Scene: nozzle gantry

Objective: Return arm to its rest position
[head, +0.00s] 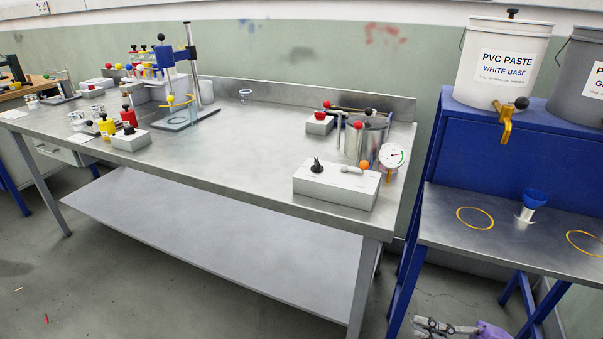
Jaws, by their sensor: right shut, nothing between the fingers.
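My right gripper (428,325) shows at the bottom edge of the head view, low and to the right of the steel table's front leg. It is shut and empty, in front of the floor below the blue stand. Part of my purple right arm (492,331) shows beside it, cut off by the frame edge. The gripper touches nothing that I can see. My left gripper and arm are not in view.
The steel table (260,150) carries a white control box (335,186), a metal pot (365,140) and a blue gantry (167,57). The table's middle is clear.

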